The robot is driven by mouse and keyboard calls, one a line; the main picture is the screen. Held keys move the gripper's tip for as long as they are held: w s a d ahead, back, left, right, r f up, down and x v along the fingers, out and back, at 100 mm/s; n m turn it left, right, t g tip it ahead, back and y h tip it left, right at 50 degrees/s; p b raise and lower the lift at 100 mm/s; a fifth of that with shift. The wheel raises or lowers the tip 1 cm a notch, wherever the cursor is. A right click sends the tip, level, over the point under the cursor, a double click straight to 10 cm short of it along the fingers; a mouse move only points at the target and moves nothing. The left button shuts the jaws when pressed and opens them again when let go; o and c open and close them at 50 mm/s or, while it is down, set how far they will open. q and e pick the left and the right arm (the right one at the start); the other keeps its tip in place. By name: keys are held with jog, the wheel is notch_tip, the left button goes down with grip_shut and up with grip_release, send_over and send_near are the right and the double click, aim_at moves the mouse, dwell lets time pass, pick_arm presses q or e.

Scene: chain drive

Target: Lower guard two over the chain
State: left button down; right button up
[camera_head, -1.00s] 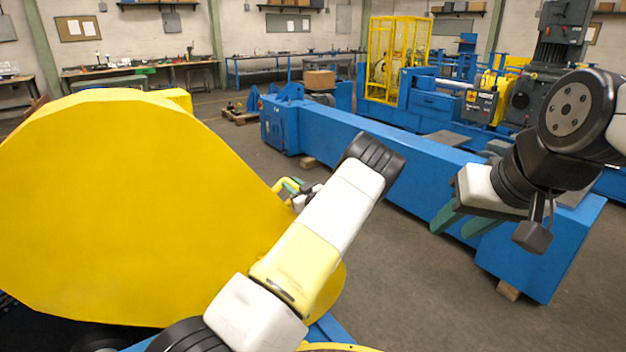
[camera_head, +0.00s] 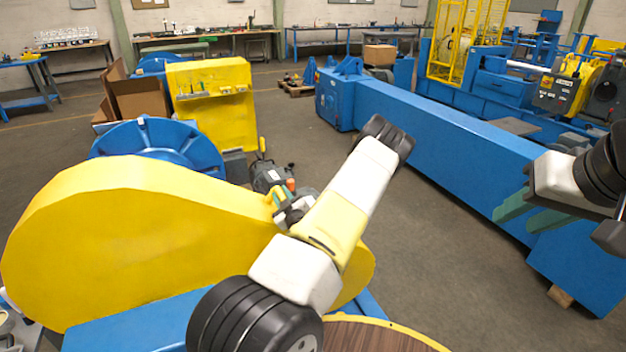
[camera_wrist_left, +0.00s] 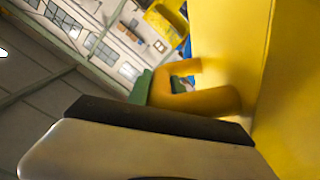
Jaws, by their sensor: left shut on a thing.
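Guard two is a large yellow rounded cover (camera_head: 140,240), wide at the left and narrowing to the right, in the head view. Its flat side also fills the right of the left wrist view (camera_wrist_left: 300,80). My left gripper (camera_head: 281,202) is shut on the guard's yellow handle (camera_wrist_left: 205,101), with a green finger against it; my forearm hides part of the guard's right end. The chain is hidden from view. A blue frame part (camera_head: 130,325) shows below the guard. My right gripper (camera_head: 528,213) is empty at the right, its green fingers apart.
A blue spoked wheel (camera_head: 160,143) and a yellow panel (camera_head: 215,105) stand behind the guard. A grey motor (camera_head: 268,177) is near the handle. A long blue beam (camera_head: 440,130) crosses at the right. A brown round top (camera_head: 370,337) is at the bottom. The floor between is clear.

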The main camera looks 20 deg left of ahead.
pick_arm(q)
jog(key=shift+s+a+f, duration=0.45)
jog(key=shift+s, duration=0.15)
jog(key=c, duration=1.2)
grip_release()
jog(key=shift+s, duration=0.1)
jog(key=shift+o, duration=0.2)
jog(key=shift+a, duration=0.1)
jog(key=v, duration=0.7)
jog(key=shift+w+d+r, duration=0.2)
jog(key=shift+d+r, duration=0.05)
jog(key=shift+d, duration=0.05)
jog(key=shift+s+d, duration=0.15)
jog(key=shift+d, duration=0.2)
jog(key=shift+r, duration=0.1)
